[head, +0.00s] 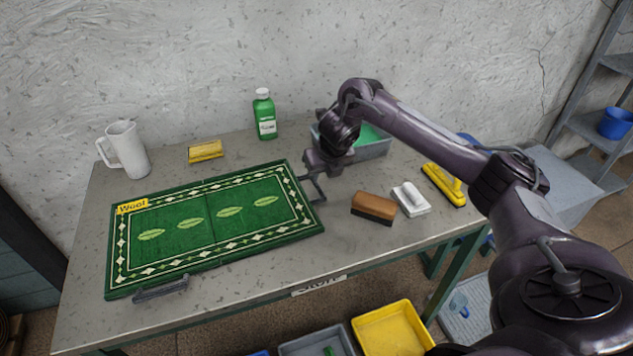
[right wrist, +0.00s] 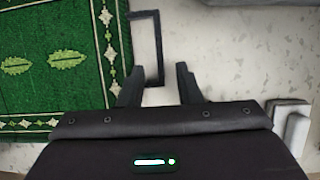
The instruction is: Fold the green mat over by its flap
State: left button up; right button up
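The green mat (head: 222,232) lies flat on the table, with a white diamond border, leaf shapes, a yellow "Wool" label (head: 132,206) and a crease across its middle. Its right part shows in the right wrist view (right wrist: 60,25). A thin dark loop (right wrist: 160,45) stands out beside the mat's right edge; in the head view it shows near the gripper (head: 318,188). My right gripper (right wrist: 160,85) is open, its fingers on either side of the loop's near end, with gaps visible. Contact cannot be told. My left gripper is out of view.
A dark grey bar (head: 160,288) lies at the mat's front edge. A brown brush (head: 373,206) and white scrubber (head: 411,198) lie right of the mat. Behind stand a white jug (head: 126,150), yellow sponge (head: 205,151), green bottle (head: 264,115) and grey tub (head: 372,150).

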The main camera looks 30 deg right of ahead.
aim_at(318, 185)
jog(key=x, duration=0.4)
jog(key=shift+w+f, duration=0.1)
jog(key=shift+f, duration=0.1)
jog(key=shift+w+f, duration=0.25)
jog(key=shift+f, duration=0.35)
jog(key=c, duration=0.6)
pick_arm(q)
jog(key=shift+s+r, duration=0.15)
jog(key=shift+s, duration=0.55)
pick_arm(e)
grip_shut()
